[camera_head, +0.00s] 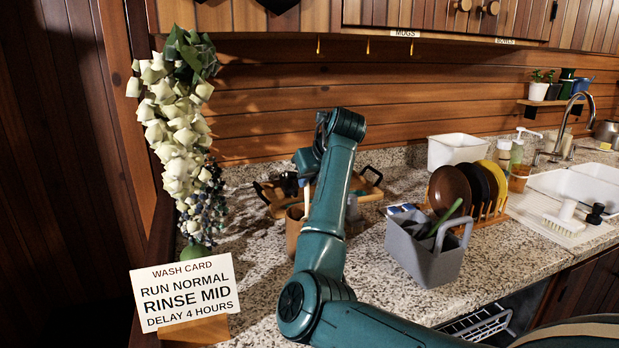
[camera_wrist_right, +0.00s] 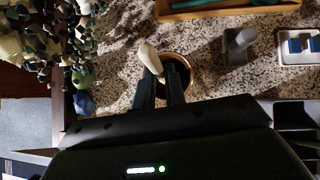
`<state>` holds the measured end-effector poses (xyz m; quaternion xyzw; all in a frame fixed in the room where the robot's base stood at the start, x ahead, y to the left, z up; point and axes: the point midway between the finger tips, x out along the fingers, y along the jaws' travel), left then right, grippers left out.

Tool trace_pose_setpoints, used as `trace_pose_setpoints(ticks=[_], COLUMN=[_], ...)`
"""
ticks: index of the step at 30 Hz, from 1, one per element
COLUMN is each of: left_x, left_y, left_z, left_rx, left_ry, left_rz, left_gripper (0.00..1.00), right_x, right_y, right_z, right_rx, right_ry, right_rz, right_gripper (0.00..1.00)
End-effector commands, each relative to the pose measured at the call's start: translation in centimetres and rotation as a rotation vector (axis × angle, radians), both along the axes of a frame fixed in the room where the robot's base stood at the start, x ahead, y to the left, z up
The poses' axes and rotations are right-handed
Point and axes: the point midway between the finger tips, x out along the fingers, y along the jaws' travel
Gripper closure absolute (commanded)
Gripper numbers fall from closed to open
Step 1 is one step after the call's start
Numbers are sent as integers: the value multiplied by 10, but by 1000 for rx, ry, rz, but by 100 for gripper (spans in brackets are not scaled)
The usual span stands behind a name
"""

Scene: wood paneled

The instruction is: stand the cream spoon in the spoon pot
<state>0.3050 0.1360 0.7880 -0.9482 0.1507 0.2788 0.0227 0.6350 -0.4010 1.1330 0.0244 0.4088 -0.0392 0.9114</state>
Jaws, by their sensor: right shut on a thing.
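The cream spoon (camera_wrist_right: 150,58) shows in the right wrist view with its pale end just beyond my fingertips. My right gripper (camera_wrist_right: 160,88) is shut on it. The brown spoon pot (camera_wrist_right: 190,62) is right behind the fingers, its round rim and dark opening facing the camera; the spoon overlaps its left side. In the head view the pot (camera_head: 294,232) stands on the counter, partly behind my right arm. A thin pale strip (camera_head: 307,196), probably the spoon, runs down towards the pot's mouth; whether it is inside is hidden. My left gripper is out of view.
A wooden tray (camera_head: 370,190) lies behind the pot. A grey caddy (camera_head: 425,262) and a plate rack (camera_head: 482,216) stand to the right. Hanging flowers (camera_head: 175,130) and a wash card (camera_head: 185,292) are at left. Counter (camera_head: 255,255) left of the pot is clear.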

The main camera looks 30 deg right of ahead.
Motion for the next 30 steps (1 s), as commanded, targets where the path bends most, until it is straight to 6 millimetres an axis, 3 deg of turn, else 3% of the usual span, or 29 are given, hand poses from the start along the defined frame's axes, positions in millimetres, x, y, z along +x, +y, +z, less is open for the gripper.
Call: trace_pose_setpoints(ticks=[5,6,15,24,30], left_x=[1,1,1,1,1], left_y=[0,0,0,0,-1], left_z=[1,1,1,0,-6], left_rx=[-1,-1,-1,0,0], left_ry=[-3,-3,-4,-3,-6], left_rz=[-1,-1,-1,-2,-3], left_gripper=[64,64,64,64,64], right_x=[0,0,0,-2,-21], right_y=[0,0,0,0,2], right_z=[0,0,0,2,24], right_rx=[0,0,0,0,0], right_ry=[0,0,0,0,-6], right_rz=[0,0,0,0,-2], right_gripper=[100,87,63,62,62])
